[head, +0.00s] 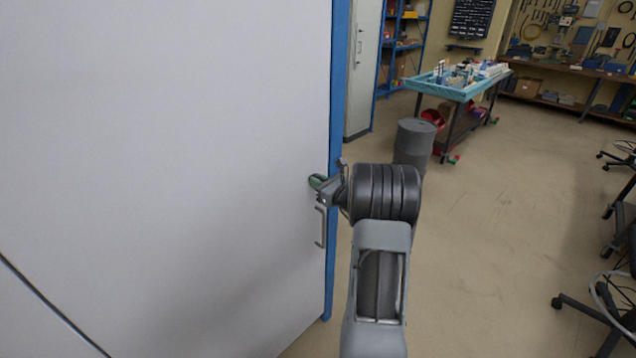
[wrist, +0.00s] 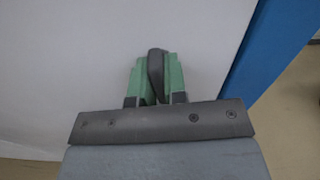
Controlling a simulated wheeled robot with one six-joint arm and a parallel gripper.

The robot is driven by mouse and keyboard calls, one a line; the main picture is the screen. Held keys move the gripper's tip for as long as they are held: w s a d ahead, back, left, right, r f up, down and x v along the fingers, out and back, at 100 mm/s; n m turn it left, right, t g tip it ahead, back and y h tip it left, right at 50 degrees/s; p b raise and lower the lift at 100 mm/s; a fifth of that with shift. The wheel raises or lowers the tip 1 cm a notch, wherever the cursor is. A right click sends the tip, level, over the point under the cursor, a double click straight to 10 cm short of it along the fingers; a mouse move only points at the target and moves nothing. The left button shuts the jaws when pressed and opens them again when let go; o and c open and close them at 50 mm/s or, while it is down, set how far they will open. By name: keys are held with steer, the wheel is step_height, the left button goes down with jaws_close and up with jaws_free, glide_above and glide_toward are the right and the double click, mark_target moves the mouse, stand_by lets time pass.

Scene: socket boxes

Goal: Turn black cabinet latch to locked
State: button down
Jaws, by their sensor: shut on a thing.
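The black latch (wrist: 155,72) sits on the white cabinet door (head: 190,130), close to the door's blue edge. In the wrist view it stands nearly upright in the picture, between the green fingertips of my gripper (wrist: 156,82). The fingers are shut on it, one on each side. In the head view my gripper (head: 320,182) reaches the door from the right, and its fingers hide the latch there. The latch's markings, if any, are not visible.
A metal pull handle (head: 321,227) is on the door just below my gripper. The blue frame edge (head: 335,140) runs beside it. Behind stand a grey drum (head: 413,140) and a blue-topped workbench (head: 455,90). Open floor (head: 490,230) lies to the right.

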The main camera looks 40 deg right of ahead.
steer(key=shift+m, duration=0.6)
steer(key=c, duration=1.2)
jaws_free()
steer(key=shift+o, duration=0.2)
steer(key=s+d+b, duration=0.2)
steer(key=s, duration=1.1)
steer(key=shift+s+d, duration=0.2)
steer(key=shift+s, duration=0.1)
